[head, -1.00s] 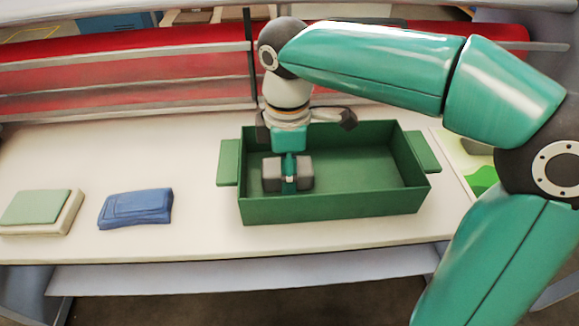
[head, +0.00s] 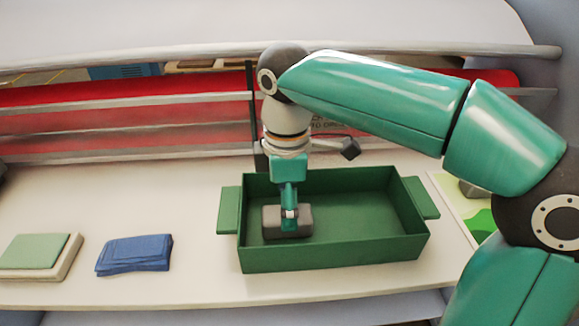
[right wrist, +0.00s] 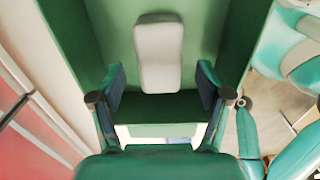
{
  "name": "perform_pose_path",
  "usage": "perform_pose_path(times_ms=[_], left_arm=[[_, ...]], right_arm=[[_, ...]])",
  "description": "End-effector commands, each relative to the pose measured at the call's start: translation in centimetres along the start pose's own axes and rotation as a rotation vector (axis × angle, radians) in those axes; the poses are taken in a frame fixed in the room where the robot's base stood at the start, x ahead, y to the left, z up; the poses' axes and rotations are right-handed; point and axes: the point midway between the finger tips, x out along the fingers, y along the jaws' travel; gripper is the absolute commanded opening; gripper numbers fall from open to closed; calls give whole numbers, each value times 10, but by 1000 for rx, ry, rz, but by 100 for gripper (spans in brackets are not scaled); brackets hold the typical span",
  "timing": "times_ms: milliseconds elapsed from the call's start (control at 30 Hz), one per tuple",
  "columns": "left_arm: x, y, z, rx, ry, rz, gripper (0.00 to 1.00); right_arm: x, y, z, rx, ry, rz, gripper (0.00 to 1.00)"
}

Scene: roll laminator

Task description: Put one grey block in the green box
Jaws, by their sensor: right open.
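The green box (head: 335,252) stands on the white table in the head view. A grey block (head: 272,223) lies on its floor near the left end. It also shows in the right wrist view (right wrist: 158,55), whole and lying flat. My right gripper (head: 290,213) points down into the box over the block and hides its middle part in the head view. In the right wrist view the right gripper (right wrist: 161,82) has its two fingers spread apart, with nothing between them; the block is beyond the tips. A second grey block (head: 473,188) is partly hidden behind my right arm. My left gripper is not seen.
A blue folded cloth (head: 135,254) and a pale green and cream stack (head: 38,256) lie left of the box. A white and green sheet (head: 478,222) lies to the right. The red laminator rolls (head: 120,115) run along the back. The table between cloth and box is clear.

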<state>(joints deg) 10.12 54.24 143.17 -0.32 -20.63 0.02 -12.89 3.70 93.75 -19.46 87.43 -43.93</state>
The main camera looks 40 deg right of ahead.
Motion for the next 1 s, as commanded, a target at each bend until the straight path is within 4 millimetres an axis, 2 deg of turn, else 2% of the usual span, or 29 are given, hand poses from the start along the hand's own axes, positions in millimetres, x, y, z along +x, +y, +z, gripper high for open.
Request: perform_pose_path(times_ms=[33,200,400,567,1000], left_arm=[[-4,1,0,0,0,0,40],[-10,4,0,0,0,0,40],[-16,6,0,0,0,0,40],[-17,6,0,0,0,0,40],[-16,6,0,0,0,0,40]], right_arm=[[-14,0,-1,-1,3,3,77],[-48,0,-1,0,3,3,77],[-74,0,0,0,1,1,77],[-81,0,0,1,0,0,77],[-81,0,1,1,0,0,77]])
